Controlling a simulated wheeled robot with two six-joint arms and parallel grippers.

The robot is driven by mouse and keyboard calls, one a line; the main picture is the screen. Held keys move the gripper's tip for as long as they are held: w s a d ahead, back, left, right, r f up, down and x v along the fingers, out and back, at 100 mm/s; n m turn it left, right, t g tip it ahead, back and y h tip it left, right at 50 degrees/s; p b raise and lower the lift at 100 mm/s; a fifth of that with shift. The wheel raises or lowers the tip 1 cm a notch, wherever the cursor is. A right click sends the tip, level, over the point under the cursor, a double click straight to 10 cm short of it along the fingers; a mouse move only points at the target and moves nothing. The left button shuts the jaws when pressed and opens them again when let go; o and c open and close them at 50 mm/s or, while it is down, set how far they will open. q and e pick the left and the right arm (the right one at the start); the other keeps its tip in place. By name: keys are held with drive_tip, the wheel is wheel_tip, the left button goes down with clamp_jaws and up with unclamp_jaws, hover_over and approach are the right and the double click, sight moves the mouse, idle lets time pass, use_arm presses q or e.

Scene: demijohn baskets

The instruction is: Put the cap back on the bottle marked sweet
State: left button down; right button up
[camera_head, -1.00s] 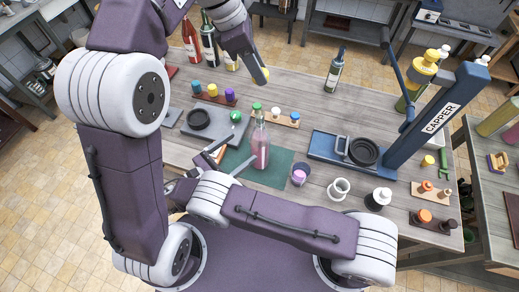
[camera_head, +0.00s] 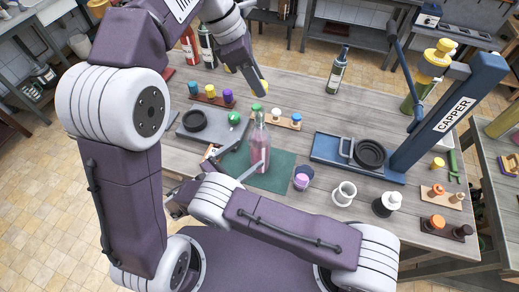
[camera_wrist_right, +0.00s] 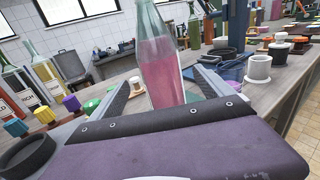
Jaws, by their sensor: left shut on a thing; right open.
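A clear bottle with pink liquid (camera_head: 259,150) stands upright on a green mat (camera_head: 285,172); I can read no label on it. A green cap (camera_head: 256,107) shows at its top; I cannot tell if it sits on the neck or behind it. My left gripper (camera_head: 261,88) is above and just behind the bottle, shut on a small yellow thing (camera_head: 264,85), mostly hidden by the fingers. My right gripper (camera_head: 236,162) is open, low by the bottle. In the right wrist view the bottle (camera_wrist_right: 163,62) stands between the spread fingers (camera_wrist_right: 165,88).
A blue capper (camera_head: 453,115) stands right, with a dark ring on its base. Colored caps sit on a wooden rack (camera_head: 212,98) at left. Labelled bottles (camera_wrist_right: 25,92) stand behind.

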sight(266, 140)
drive_tip(key=x, duration=0.9)
drive_tip(key=shift+d, duration=0.1)
clamp_jaws()
use_arm(q)
drive_tip(key=shift+f, duration=2.45)
